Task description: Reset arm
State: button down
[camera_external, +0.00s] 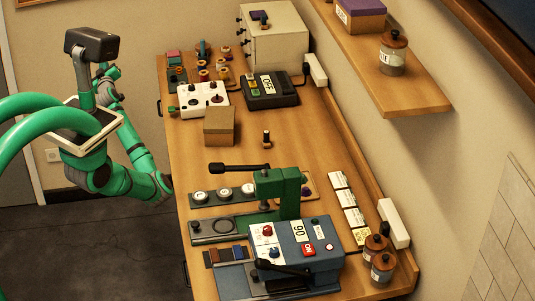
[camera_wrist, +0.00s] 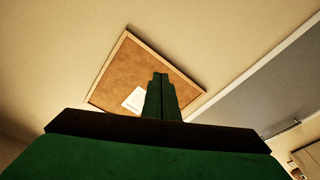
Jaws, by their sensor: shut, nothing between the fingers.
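My gripper (camera_wrist: 160,77) shows in the wrist view with its two green fingers together and nothing between them. It points up toward a wall with a framed cork board (camera_wrist: 118,75) and a white paper on it. In the external view my green arm (camera_external: 130,140) is folded at the left, beside the table's left edge. I cannot clearly make out my gripper's fingers there. The wooden table (camera_external: 190,150) runs down the middle of that view, with its objects standing apart from my arm.
On the table stand a green press (camera_external: 275,190), a blue-grey machine (camera_external: 300,250), a cardboard box (camera_external: 219,126), a white drawer cabinet (camera_external: 275,40) and brown-lidded jars (camera_external: 382,268). A wall shelf (camera_external: 400,95) hangs at right. The floor (camera_external: 90,250) below my arm is clear.

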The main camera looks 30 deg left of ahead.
jog(key=s+d+f+m+t+h, duration=0.25)
jog(key=s+d+f+m, duration=0.25)
jog(key=d+f, duration=0.4)
jog(key=s+d+f+m+t+h, duration=0.1)
jog(key=s+d+f+m+h, duration=0.25)
jog(key=s+d+f, duration=0.55)
jog(key=s+d+f+m+t+h, duration=0.1)
jog(key=s+d+f+m+h, duration=0.1)
jog(key=d+f+m, duration=0.75)
jog(key=s+d+n+g+h, duration=0.1)
jog(key=s+d+h, duration=0.5)
jog(key=s+d, duration=1.8)
jog(key=shift+s+d+f+n+g, duration=0.4)
jog(key=shift+d+n, duration=0.2)
jog(key=shift+d, duration=0.2)
